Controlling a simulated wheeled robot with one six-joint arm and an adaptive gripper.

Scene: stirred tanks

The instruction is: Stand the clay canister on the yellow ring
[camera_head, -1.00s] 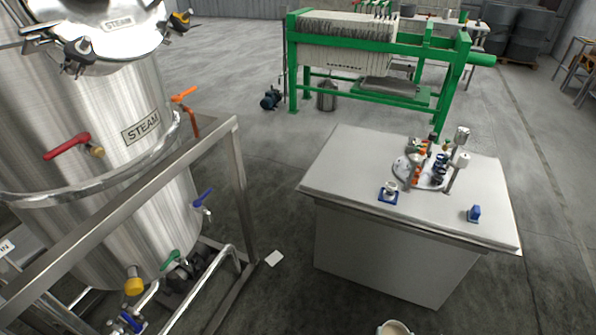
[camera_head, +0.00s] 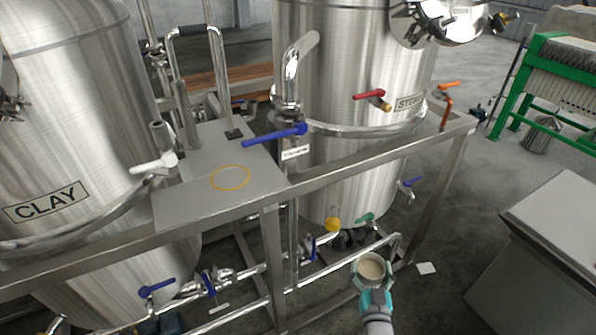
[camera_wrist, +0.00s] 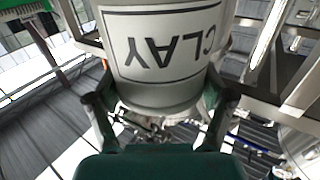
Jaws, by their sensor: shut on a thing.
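The clay canister (camera_head: 371,268) is an open-topped round container with beige contents, low at the bottom of the head view. It is held upright. My gripper (camera_head: 374,291) is shut on it. In the wrist view the white canister (camera_wrist: 160,50) fills the middle with its label "CLAY" upside down, between the two dark fingers of my gripper (camera_wrist: 158,108). The yellow ring (camera_head: 230,178) is a thin marking on a grey platform (camera_head: 190,205) between the two tanks. The ring is bare. The canister is apart from it, to the right and nearer the camera.
A steel rail runs along the platform's front edge. A blue-handled valve (camera_head: 275,135) and a white-handled valve (camera_head: 155,164) stand close to the ring. The CLAY tank (camera_head: 80,130) is left, the STEAM tank (camera_head: 345,100) right. A cabinet (camera_head: 550,240) stands at right.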

